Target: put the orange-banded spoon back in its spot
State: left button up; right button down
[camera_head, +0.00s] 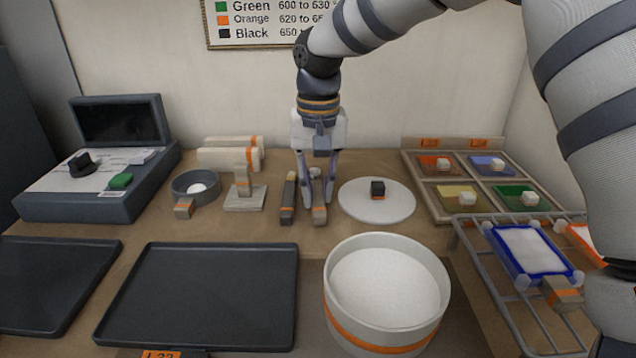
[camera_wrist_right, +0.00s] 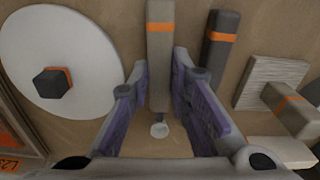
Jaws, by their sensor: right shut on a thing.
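A spoon with a light beige handle and an orange band (camera_wrist_right: 160,38) is between the fingers of my right gripper (camera_wrist_right: 160,82). A small pale round end shows below the handle in the wrist view. In the head view the handle (camera_head: 320,214) points toward the front, under my right gripper (camera_head: 317,190), which is shut on it low over the table. I cannot tell whether the spoon touches the table. A dark handle with an orange band (camera_wrist_right: 219,45) lies close beside it; it also shows in the head view (camera_head: 288,200). My left gripper is not in view.
A white disc (camera_head: 358,211) with a dark block (camera_head: 378,189) is on the right. A dark bowl (camera_head: 177,186) and a beige stand (camera_head: 242,203) are on the left. A white round tub (camera_head: 331,325), dark tray (camera_head: 285,325) and wire rack (camera_head: 468,246) are nearer.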

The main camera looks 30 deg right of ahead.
jog(key=shift+f, duration=0.2)
dwell(0.6)
jog(key=c, duration=1.4)
grip_release()
jog(key=r, duration=1.1)
jog(key=shift+s+a+r, duration=0.1)
jog(key=shift+s+r, duration=0.1)
jog(key=shift+r, duration=0.2)
